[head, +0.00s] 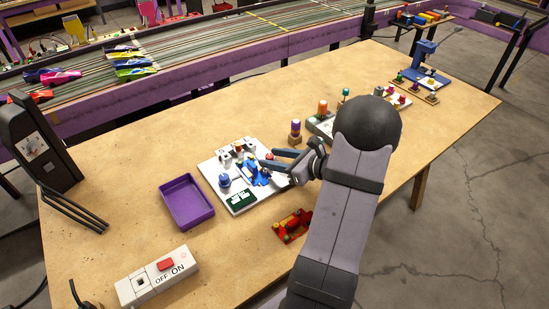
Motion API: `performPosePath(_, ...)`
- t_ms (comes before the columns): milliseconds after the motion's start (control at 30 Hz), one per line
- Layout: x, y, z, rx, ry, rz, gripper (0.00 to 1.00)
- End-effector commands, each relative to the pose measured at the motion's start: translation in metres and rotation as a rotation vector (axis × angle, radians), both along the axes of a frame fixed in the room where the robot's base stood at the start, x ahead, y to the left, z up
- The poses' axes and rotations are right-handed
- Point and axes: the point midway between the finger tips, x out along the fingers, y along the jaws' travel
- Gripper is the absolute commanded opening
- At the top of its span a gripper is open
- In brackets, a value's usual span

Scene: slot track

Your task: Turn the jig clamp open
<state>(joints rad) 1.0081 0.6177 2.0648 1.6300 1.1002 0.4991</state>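The jig is a white board (240,204) on the wooden table. It carries a blue part (255,172) in its middle, small white and orange posts at its back edge, a blue knob (225,181) at its left and a dark green label at its front. The jig clamp is too small to make out clearly among these parts. My gripper (270,158) reaches in from the right, low over the board's right back side, beside the blue part. Its two fingers look spread apart. I cannot tell whether they touch anything. My arm hides the table to the right.
A purple tray (187,203) lies left of the board. A red part (292,226) lies in front right. A switch box (158,277) marked OFF and ON sits front left. Several coloured posts (322,109) stand behind my gripper. The table's left middle is clear.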

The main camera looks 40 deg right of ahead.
Motion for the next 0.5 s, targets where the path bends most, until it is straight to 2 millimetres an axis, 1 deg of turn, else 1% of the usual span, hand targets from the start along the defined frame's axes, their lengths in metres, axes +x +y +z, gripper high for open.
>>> performPosePath(33, -0.0001, 0.0000, 0.0000, 0.000, 0.000, 0.000, 0.36)
performPosePath(67, -0.0001, 0.0000, 0.0001, 0.000, 0.000, 0.000, 0.29)
performPosePath(100, -0.0001, 0.0000, 0.0001, 0.000, 0.000, 0.000, 0.19)
performPosePath(167, -0.0001, 0.0000, 0.0002, 0.000, 0.000, 0.000, 0.05)
performPosePath(200, -0.0001, 0.0000, 0.0002, 0.000, 0.000, 0.000, 0.00)
performPosePath(367, 0.0003, -0.0005, 0.0008, 0.001, -0.001, 0.009, 0.00)
performPosePath(500, 0.0016, -0.0020, 0.0022, -0.001, -0.003, 0.063, 0.00)
